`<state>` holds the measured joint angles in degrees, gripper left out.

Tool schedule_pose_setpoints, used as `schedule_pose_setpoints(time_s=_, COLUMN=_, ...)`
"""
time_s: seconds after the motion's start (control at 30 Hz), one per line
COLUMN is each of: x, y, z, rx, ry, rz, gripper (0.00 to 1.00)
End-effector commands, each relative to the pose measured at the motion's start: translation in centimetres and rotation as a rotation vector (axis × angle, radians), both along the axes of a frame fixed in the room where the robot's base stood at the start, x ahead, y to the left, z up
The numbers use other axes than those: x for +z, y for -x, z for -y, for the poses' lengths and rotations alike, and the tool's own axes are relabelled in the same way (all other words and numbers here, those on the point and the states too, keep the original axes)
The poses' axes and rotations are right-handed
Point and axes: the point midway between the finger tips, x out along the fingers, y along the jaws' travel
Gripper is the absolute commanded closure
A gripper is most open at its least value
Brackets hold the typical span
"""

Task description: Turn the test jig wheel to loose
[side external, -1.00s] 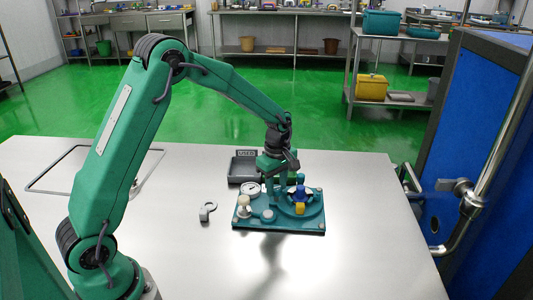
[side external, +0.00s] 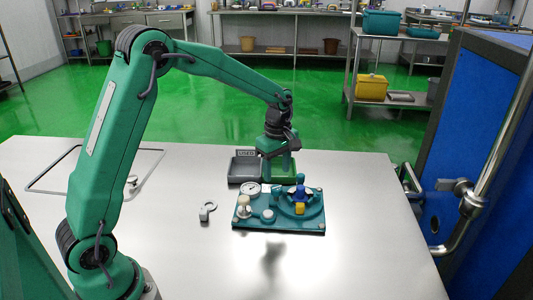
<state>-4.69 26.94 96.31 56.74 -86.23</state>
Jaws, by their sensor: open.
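The teal test jig (side external: 275,225) lies flat on the steel table. Its wheel (side external: 299,194), blue with a yellow block at the front, sits on a round teal base on the jig's right half. A white dial (side external: 251,188) and a cream knob (side external: 243,202) are on the left half. The picture is too small to read any marks for the wheel's setting. My gripper (side external: 278,172) is open, points down and holds nothing visible. It is above and behind the jig, clear of the wheel, in front of the trays in this view.
A small grey ring-ended part (side external: 207,211) lies left of the jig. A wire frame (side external: 60,167) is at the table's left. The front table is clear.

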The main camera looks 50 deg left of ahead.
Motion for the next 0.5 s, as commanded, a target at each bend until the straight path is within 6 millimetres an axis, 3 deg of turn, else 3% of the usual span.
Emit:
schedule_pose_setpoints(time_s=0.2, x=1.8, y=0.0, z=0.0, rx=0.0, ry=0.0, rz=0.002, gripper=0.48)
schedule_pose_setpoints(time_s=0.5, x=2.1, y=0.0, z=0.0, rx=0.0, ry=0.0, rz=0.0, gripper=0.48)
